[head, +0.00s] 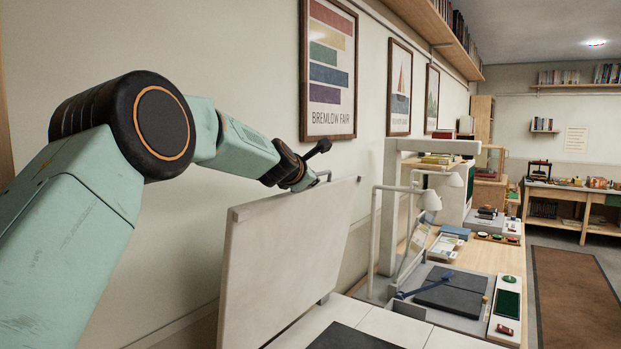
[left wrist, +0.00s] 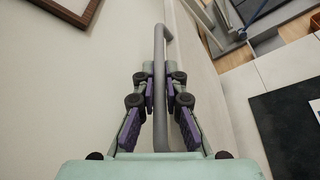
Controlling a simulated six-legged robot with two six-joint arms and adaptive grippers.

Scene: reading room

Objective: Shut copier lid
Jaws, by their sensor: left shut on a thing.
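The copier lid (head: 285,258) is a pale flat panel standing raised, tilted up near the wall, in the head view. A grey bar handle (left wrist: 160,80) runs between the fingers in the left wrist view; its end shows at the lid's top edge in the head view. My left gripper (head: 306,181) is at that top edge, shut on the handle, and its purple-padded fingers (left wrist: 160,100) lie on both sides of the bar. The copier's top (head: 385,324) is light with a dark panel (head: 350,338). My right gripper is not in view.
Right of the copier, a long desk (head: 470,255) holds lamps (head: 428,200), a grey tray with a dark slab (head: 450,293) and small items. Framed posters (head: 329,70) hang on the wall behind the lid. Open floor with a brown rug (head: 572,300) lies at the right.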

